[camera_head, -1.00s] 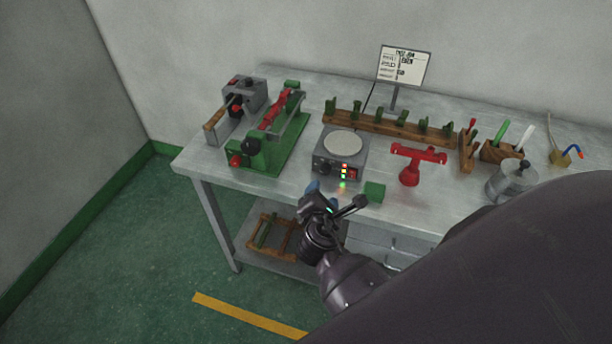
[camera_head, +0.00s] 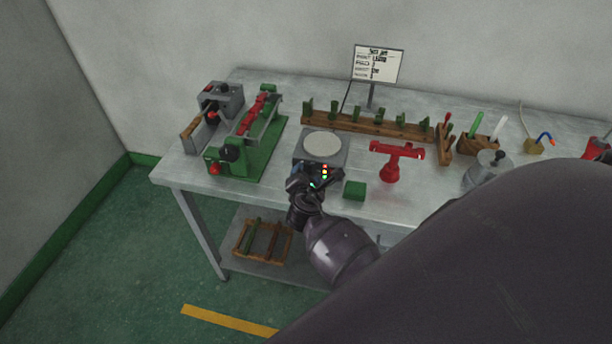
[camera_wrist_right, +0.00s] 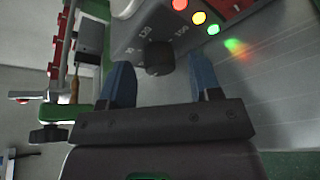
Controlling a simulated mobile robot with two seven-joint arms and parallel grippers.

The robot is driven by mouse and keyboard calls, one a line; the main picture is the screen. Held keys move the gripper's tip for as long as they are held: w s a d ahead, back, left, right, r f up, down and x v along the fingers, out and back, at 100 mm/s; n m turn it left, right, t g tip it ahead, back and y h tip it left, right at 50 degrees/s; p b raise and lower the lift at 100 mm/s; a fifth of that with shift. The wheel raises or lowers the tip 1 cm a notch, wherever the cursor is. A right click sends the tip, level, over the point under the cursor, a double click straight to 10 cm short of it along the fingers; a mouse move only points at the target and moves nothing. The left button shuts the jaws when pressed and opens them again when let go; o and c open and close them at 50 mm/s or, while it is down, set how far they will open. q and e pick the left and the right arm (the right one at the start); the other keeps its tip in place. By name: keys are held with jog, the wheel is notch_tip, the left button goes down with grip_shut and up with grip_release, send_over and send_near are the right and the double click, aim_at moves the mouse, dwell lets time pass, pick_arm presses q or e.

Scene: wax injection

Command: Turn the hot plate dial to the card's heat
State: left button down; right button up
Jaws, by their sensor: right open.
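The hot plate (camera_head: 321,145) is a grey box with a round pale top, standing near the table's front edge. Its dark dial (camera_wrist_right: 157,58) shows in the right wrist view on the front panel, with numbers around it and red, yellow and green lights beside it. My right gripper (camera_wrist_right: 162,84) is open, its two blue fingers pointing at the panel, one to each side of the dial's line. I cannot tell if they touch it. In the head view the gripper (camera_head: 298,175) hides the dial. The card (camera_head: 377,63) stands at the back; its print is too small to read.
A green and red clamp press (camera_head: 248,140) stands left of the hot plate. A green block (camera_head: 354,189) and a red stand (camera_head: 396,158) are to its right. A wooden rack (camera_head: 368,125) with green pieces runs behind. A metal pot (camera_head: 487,170) stands farther right.

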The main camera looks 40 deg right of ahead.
jog(key=shift+w, duration=0.1)
jog(key=shift+c, duration=0.4)
jog(key=c, duration=0.9)
jog(key=shift+o, duration=0.2)
jog(key=shift+d+f+m+b, duration=0.1)
jog(key=shift+f+m+b, duration=0.05)
jog(key=shift+m+b, duration=0.3)
jog(key=shift+t, duration=0.3)
jog(key=o, duration=0.9)
jog(key=shift+o, duration=0.2)
jog(key=v, duration=1.1)
jog(key=shift+r, duration=0.2)
jog(key=shift+d, duration=0.1)
